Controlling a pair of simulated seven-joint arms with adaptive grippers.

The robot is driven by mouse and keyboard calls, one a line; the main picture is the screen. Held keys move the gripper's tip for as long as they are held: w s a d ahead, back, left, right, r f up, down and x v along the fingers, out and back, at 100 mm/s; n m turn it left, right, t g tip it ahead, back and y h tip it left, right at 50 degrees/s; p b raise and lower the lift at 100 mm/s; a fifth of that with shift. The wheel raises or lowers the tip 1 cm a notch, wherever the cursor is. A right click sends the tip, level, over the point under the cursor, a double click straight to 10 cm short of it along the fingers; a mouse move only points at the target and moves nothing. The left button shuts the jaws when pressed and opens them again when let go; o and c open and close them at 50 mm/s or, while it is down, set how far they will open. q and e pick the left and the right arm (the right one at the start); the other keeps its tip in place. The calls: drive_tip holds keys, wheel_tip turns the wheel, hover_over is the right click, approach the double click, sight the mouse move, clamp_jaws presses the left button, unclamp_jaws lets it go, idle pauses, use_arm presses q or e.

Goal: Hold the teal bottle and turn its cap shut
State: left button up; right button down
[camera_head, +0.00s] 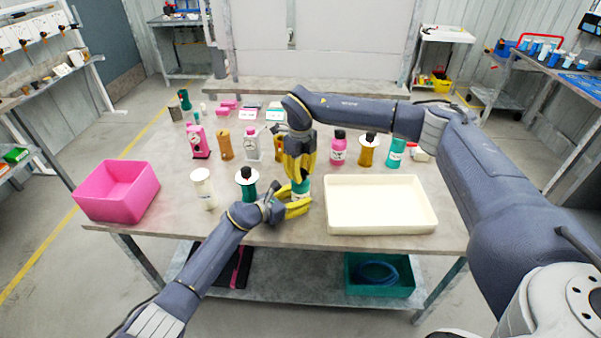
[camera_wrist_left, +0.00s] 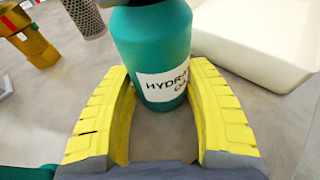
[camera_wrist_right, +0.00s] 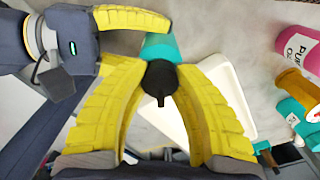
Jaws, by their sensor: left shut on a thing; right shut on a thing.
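The teal bottle (camera_head: 300,187) stands upright on the table left of the cream tray. The left wrist view shows its body (camera_wrist_left: 150,50) with a white label reading "HYDR". My left gripper (camera_head: 298,207) is shut on the bottle's lower body, a yellow finger on each side. My right gripper (camera_head: 298,172) points down from above. It is shut on the black cap (camera_wrist_right: 161,80), which sits over the teal bottle (camera_wrist_right: 161,47) in the right wrist view. The head view hides the cap behind the right fingers. I cannot tell how tightly the cap sits.
The cream tray (camera_head: 382,228) is empty, right of the bottle. A pink bin (camera_head: 118,190) stands at the left edge. A white bottle (camera_head: 204,190) and another teal bottle with a black top (camera_head: 246,184) stand to the left. Several bottles, including a pink one (camera_head: 338,148), stand behind.

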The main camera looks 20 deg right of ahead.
sight(301, 171)
drive_tip(key=m, duration=1.1)
drive_tip(key=shift+m, duration=0.4)
idle(0.4)
drive_tip(key=c, duration=0.9)
unclamp_jaws()
wheel_tip(301, 171, up, 12)
